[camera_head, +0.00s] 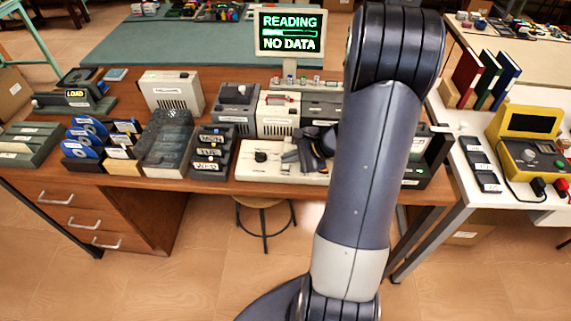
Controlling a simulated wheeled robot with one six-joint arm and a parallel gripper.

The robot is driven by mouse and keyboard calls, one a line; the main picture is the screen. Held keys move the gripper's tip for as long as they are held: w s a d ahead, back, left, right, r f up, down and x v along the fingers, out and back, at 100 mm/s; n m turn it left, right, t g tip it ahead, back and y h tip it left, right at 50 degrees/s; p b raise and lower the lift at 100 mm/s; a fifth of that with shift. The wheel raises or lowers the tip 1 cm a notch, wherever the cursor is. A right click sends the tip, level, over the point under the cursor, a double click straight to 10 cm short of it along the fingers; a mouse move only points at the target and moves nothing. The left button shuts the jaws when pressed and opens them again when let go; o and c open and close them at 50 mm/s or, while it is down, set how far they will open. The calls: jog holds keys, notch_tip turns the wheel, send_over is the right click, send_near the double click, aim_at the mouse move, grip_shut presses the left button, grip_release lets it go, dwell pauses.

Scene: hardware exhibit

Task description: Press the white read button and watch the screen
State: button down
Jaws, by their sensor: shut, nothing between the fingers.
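The screen (290,48) stands upright at the back of the brown desk. Its green and white text says "READING" above a partly filled bar, with "NO DATA" below. My gripper (293,161) is shut and empty, low over the cream panel (248,172) at the desk's front edge. A black knob (260,157) shows on the panel just left of the fingers. I cannot make out the white read button; the gripper and my arm cover part of the panel. Whether the fingertips touch anything is too small to tell.
Left of the panel are labelled dark holders (210,152), a clear-lidded box (166,145) and blue discs (83,138). Grey and cream units (277,115) stand behind it. A yellow meter (527,140) is on the white table at right. My arm hides the desk's right part.

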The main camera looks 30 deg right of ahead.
aim_at(289, 168)
jog(key=shift+r, duration=0.1)
notch_tip(289, 168, up, 5)
jog(key=p, duration=0.3)
dwell(0.4)
dwell(0.8)
